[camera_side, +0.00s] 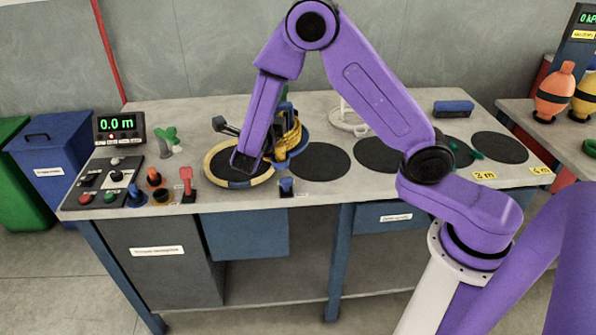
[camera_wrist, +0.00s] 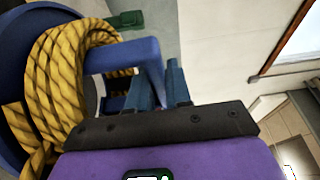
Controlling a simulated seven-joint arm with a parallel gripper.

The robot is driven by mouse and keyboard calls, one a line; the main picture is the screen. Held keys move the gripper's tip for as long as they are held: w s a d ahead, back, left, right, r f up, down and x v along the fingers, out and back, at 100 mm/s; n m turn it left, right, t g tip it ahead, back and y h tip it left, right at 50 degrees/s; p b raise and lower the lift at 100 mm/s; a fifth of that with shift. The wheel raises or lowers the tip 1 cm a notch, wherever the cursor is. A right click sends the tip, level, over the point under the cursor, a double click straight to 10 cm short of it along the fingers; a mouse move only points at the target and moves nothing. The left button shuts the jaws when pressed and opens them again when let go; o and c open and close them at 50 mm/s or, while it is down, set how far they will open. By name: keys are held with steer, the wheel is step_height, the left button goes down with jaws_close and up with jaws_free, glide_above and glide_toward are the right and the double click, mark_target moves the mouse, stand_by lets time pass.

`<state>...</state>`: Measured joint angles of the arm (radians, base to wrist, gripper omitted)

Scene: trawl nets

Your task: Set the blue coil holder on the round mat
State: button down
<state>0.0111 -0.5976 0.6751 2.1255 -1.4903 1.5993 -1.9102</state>
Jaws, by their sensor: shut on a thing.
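The blue coil holder (camera_side: 296,153), wound with yellow rope, shows in the side view just right of my forearm, which hides part of it. In the wrist view the holder (camera_wrist: 150,52) fills the left side, with yellow rope (camera_wrist: 58,85) around it. My gripper (camera_wrist: 158,78) is shut on a blue bar of the holder. In the side view my arm largely hides the gripper. A round mat (camera_side: 228,182) with a yellow and blue rim lies left of the holder, partly behind my arm. Whether the holder touches the bench is unclear.
Dark round discs (camera_side: 318,161) lie in a row to the right on the bench (camera_side: 215,112). A red-handled lever (camera_side: 187,182), joystick panel and readout (camera_side: 120,124) stand left. A small blue knob (camera_side: 286,186) is near the front edge. A white stand (camera_side: 350,122) is behind.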

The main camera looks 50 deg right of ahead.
mark_target(283, 104)
steer(key=n+t+y, duration=0.1)
steer(key=r+n+t+y, duration=0.1)
steer(key=t, duration=0.1)
steer(key=shift+s+d+n, duration=0.1)
steer(key=shift+d+n, duration=0.2)
steer(key=shift+d, duration=0.1)
steer(key=t+y, duration=0.1)
steer(key=n+t+y, duration=0.1)
steer(key=s+n+y, duration=0.1)
steer(key=shift+s+r+t, duration=0.1)
steer(key=shift+r+t, duration=0.15)
steer(key=shift+t, duration=0.15)
steer(key=shift+s+n+t+y, duration=0.65)
steer(key=shift+n+y, duration=0.25)
steer(key=shift+y, duration=0.1)
steer(key=shift+s+a+n+t+y, duration=0.2)
steer(key=shift+s+n+t+y, duration=0.15)
steer(key=shift+s+n+y, duration=0.45)
steer(key=shift+s+a+n+t+y, duration=0.15)
steer(key=shift+s+n+t+y, duration=0.3)
steer(key=shift+y, duration=0.55)
steer(key=shift+s, duration=0.1)
steer(key=shift+r, duration=0.1)
